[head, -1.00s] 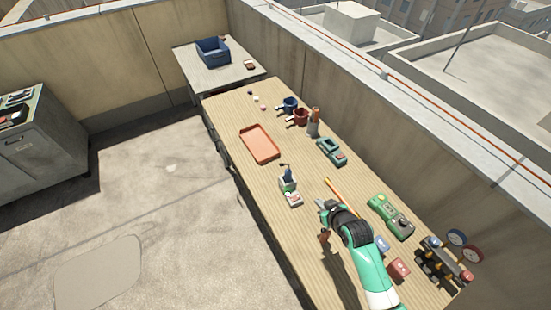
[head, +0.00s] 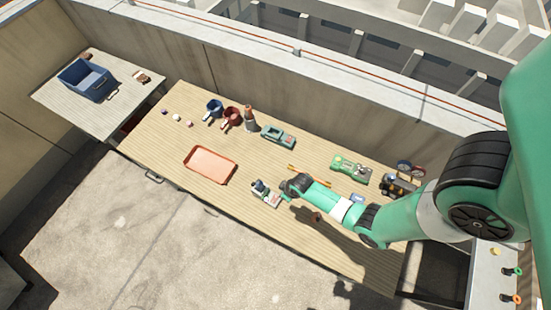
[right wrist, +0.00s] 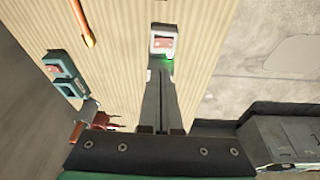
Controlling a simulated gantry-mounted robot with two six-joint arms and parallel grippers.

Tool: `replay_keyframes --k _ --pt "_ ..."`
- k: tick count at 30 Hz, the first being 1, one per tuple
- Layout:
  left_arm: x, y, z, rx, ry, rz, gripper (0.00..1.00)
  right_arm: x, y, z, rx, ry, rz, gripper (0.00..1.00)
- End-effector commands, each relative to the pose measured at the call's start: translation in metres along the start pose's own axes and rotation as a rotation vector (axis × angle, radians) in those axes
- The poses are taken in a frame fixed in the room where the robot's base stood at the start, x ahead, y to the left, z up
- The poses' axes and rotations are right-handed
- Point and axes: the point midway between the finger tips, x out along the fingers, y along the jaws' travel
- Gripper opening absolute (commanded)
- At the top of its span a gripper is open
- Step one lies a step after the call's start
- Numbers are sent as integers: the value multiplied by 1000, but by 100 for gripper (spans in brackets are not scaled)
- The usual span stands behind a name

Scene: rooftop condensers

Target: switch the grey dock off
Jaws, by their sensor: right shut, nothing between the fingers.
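The grey dock (head: 262,191) stands on the wooden bench, with a dark piece upright in it. Its pale switch box with a red rocker (head: 273,199) is at its right end. In the right wrist view the red rocker (right wrist: 162,43) sits in a pale frame just beyond my fingertips, with a bright green glow at its lower right corner. My right gripper (head: 285,191) is shut and empty, close beside the switch box; I cannot tell whether it touches. In the right wrist view my right gripper (right wrist: 163,74) hides most of the dock. My left gripper is not in view.
A teal dock (head: 278,136) and a green device (head: 350,170) stand along the back. An orange tray (head: 210,165), blue mug (head: 214,109), red mug (head: 231,118) and orange pencil (head: 308,173) lie around. A gauge manifold (head: 398,183) is at the right.

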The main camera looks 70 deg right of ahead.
Motion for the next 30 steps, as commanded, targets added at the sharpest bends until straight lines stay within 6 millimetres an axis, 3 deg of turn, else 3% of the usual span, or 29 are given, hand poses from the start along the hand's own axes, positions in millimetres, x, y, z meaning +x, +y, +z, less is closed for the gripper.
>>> replay_keyframes --k 5,15,19,24,30 --pt "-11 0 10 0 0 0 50 15 0 0 0 2 0 0" --pt "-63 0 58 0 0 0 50 86 0 2 0 2 0 0" --pt "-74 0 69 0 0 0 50 110 0 0 0 2 0 0" --pt "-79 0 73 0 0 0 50 130 2 7 0 1 0 0" --pt "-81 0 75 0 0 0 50 138 3 10 0 2 0 0"
